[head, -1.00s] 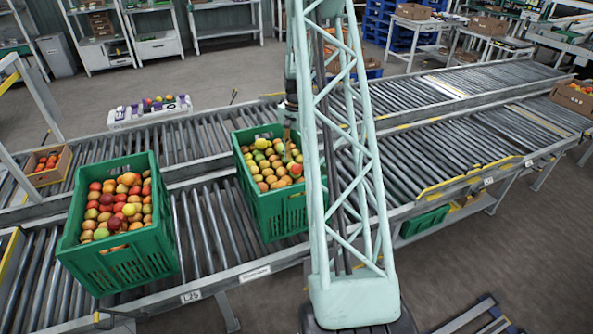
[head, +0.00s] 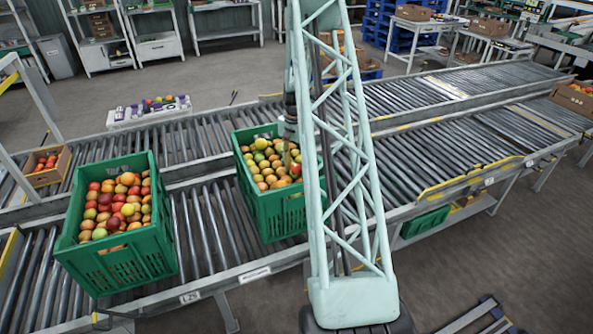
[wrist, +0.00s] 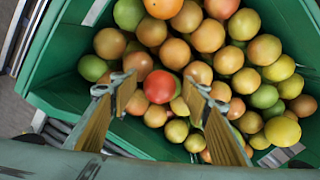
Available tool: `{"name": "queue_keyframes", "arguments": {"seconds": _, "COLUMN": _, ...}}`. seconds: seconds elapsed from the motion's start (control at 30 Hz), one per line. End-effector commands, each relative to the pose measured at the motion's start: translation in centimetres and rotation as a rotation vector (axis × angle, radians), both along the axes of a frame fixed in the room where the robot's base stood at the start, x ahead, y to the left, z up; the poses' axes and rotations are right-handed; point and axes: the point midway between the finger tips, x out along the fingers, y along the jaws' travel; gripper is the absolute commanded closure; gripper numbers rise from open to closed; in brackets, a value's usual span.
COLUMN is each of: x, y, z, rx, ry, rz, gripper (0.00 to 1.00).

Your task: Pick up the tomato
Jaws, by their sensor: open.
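In the wrist view a red tomato (wrist: 159,87) lies among orange, yellow and green ones, between and beyond the tips of my gripper (wrist: 156,84). My gripper is open, with no tomato held between its two yellowish fingers. The tomatoes lie in a green crate (wrist: 62,80), whose wall shows in the wrist view. In the head view this crate (head: 285,213) stands on the rollers in the middle, and my gripper (head: 289,152) reaches down over its right part. My arm's lattice hides part of that crate.
A second green crate (head: 125,265) full of red and orange tomatoes stands to the left. A small cardboard box (head: 45,178) with red tomatoes sits at the far left. The roller conveyor (head: 450,150) is clear to the right.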

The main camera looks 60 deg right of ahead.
Motion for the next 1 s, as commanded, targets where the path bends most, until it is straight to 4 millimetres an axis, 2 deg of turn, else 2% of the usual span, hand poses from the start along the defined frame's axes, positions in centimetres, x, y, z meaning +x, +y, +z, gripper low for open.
{"name": "queue_keyframes", "arguments": {"seconds": 0.3, "x": 0.00, "y": 0.00, "z": 0.01, "rx": 0.000, "ry": 0.000, "rz": 0.000, "gripper": 0.57}}
{"name": "queue_keyframes", "arguments": {"seconds": 0.53, "x": 0.00, "y": 0.00, "z": 0.01, "rx": 0.000, "ry": 0.000, "rz": 0.000, "gripper": 0.77}}
{"name": "queue_keyframes", "arguments": {"seconds": 1.0, "x": 0.01, "y": -0.01, "z": 0.44, "rx": 0.000, "ry": 0.000, "rz": 0.000, "gripper": 0.77}}
